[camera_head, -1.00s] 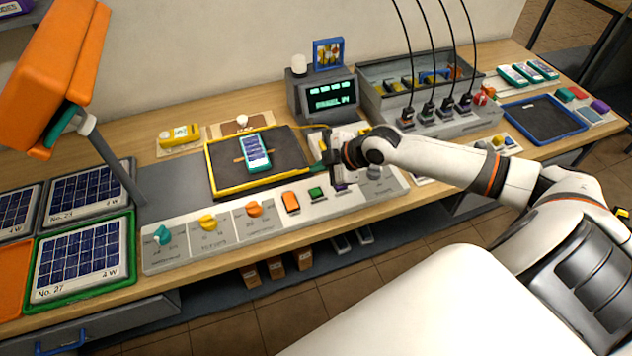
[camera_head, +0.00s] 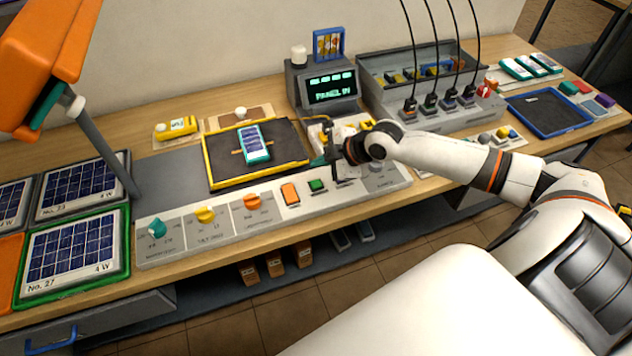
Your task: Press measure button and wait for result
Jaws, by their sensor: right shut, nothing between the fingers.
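The control panel (camera_head: 222,230) runs along the bench front with coloured knobs and buttons. An orange button (camera_head: 290,193) and a green button (camera_head: 316,186) show on it; their labels are too small to read. My right gripper (camera_head: 335,180) is shut and empty, pointing down at the panel just right of the green button. It hides the purple button there; I cannot tell whether the fingertips touch it. The display (camera_head: 332,88) shows green text that seems to read "PANEL IN". A small solar panel (camera_head: 254,144) lies on the dark yellow-edged tray (camera_head: 216,177). My left gripper is out of view.
An orange lamp head (camera_head: 50,60) on a grey post overhangs the left side. Framed solar panels (camera_head: 70,257) lie below it. A grey box (camera_head: 455,125) with several cables and a blue tray (camera_head: 578,128) stand to the right.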

